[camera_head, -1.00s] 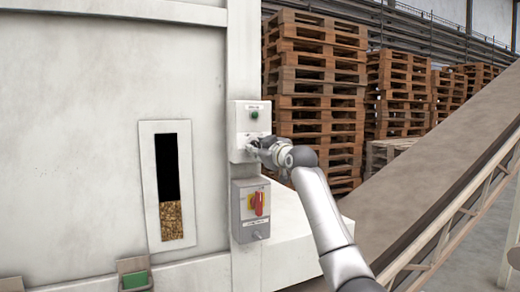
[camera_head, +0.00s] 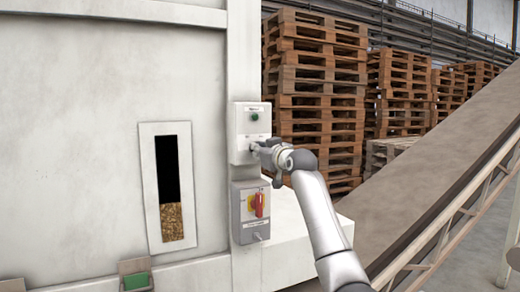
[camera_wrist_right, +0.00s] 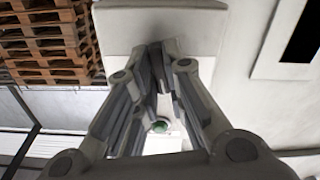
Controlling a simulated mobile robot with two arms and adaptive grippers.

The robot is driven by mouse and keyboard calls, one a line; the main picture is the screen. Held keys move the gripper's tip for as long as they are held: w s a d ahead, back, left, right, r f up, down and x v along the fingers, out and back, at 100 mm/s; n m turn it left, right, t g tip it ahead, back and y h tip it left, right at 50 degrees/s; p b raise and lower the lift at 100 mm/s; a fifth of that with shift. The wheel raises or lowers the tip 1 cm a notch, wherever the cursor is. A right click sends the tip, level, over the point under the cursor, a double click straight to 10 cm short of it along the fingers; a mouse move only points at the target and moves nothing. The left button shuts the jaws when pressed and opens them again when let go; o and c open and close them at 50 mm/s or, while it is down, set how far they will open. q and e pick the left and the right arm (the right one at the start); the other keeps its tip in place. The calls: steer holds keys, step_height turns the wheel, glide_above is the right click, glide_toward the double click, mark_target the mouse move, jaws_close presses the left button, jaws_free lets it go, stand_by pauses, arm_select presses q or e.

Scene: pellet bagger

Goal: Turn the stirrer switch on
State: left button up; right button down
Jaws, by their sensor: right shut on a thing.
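A pale grey control box (camera_head: 241,125) is mounted on the machine's corner post, with a round green lamp or button (camera_head: 254,116) near its top. My right gripper (camera_head: 256,149) is at the lower part of this box, shut on a small switch knob that its fingers hide. In the right wrist view the fingers (camera_wrist_right: 158,50) come together against the box face (camera_wrist_right: 120,30), and the green lamp (camera_wrist_right: 160,127) shows between them. The knob's angle cannot be seen. My left gripper is not in view.
Just below is a grey box (camera_head: 242,226) with a red rotary handle (camera_head: 259,204) on yellow. A sight window (camera_head: 171,222) left of it shows pellets. A sloping conveyor (camera_head: 440,180) and pallet stacks (camera_head: 315,90) stand to the right.

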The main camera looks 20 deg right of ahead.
steer(key=shift+m+p, duration=1.25)
steer(key=shift+m, duration=2.85)
steer(key=shift+f, duration=0.1)
steer(key=c, duration=1.5)
jaws_free()
steer(key=s, duration=1.2)
